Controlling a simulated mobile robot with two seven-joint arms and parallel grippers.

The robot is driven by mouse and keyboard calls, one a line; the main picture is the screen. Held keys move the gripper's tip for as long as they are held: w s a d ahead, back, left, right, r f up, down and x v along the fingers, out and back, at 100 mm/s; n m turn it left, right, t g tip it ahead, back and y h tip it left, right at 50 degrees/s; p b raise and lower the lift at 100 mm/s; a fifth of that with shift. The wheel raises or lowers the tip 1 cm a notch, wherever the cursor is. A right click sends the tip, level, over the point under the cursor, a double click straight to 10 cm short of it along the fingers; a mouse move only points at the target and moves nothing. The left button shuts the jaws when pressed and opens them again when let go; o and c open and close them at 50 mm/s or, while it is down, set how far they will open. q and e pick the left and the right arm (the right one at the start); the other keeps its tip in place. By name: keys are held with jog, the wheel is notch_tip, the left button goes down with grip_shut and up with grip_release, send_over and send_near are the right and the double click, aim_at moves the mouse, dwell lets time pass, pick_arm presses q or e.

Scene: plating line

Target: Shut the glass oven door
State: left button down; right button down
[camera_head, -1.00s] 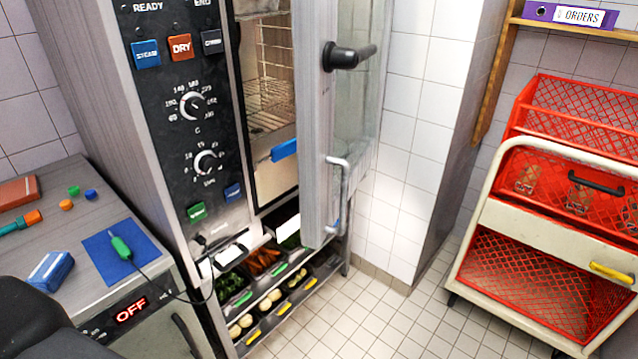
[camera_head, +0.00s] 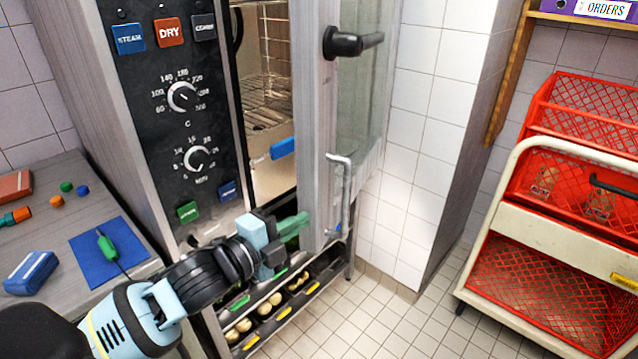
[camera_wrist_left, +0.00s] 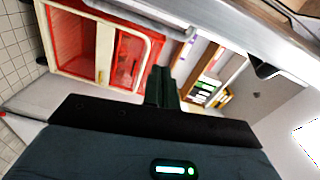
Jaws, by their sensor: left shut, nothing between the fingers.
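The glass oven door (camera_head: 314,120) stands open in the head view, swung out to the right of the oven's lit opening (camera_head: 266,100). It has a black handle (camera_head: 352,42) higher up and a silver bar (camera_head: 343,195) lower down. My left gripper (camera_head: 300,222) is shut and empty, its green fingers level with the door's lower part, just left of the door frame. I cannot tell whether they touch it. In the left wrist view the shut fingers (camera_wrist_left: 162,86) point toward the red crates. My right gripper does not show.
Beneath the oven is a rack of food bins (camera_head: 300,285). A counter with a blue mat (camera_head: 85,245) stands left. A trolley with red crates (camera_head: 520,285) stands right. Tiled floor (camera_head: 400,320) is clear between the oven and the trolley.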

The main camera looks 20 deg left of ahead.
aim_at(316, 182)
pick_arm(q)
jog(key=shift+m, duration=0.8)
jog(key=w+r, duration=0.1)
jog(key=w, duration=0.2)
jog(key=w+r, duration=0.1)
jog(key=w, duration=0.2)
jog(key=w+d+r+p, duration=0.1)
jog(key=w, duration=0.3)
jog(key=shift+a, duration=0.55)
jog(key=shift+f, duration=0.1)
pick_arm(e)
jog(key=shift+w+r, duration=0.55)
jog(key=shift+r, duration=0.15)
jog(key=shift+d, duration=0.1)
